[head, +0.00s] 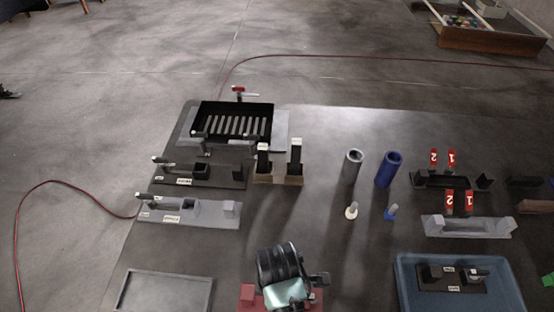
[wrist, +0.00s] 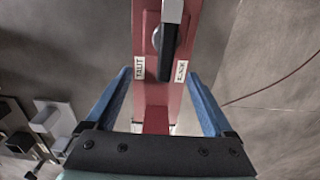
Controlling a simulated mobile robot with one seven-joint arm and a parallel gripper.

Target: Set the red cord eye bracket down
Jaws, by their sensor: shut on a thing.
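The red cord eye bracket (wrist: 145,95) is a long red bar in the wrist view, with a dark lever-like part and two small white labels on it. My gripper's blue fingers (wrist: 158,80) lie on both sides of it, and the gripper is shut on it. In the head view my gripper (head: 284,298) is at the bottom centre, and part of the red bracket (head: 252,297) shows beside and under it. The wrist hides much of the bracket there. I cannot tell whether its underside touches the table.
A grey bracket (head: 210,213) and a dark one (head: 225,183) stand at the left. A pale tray (head: 120,290) lies at the lower left. A blue tray (head: 403,280) holding a dark bracket (head: 435,285) is at the lower right. Grey (head: 352,167) and blue (head: 388,170) cylinders stand behind.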

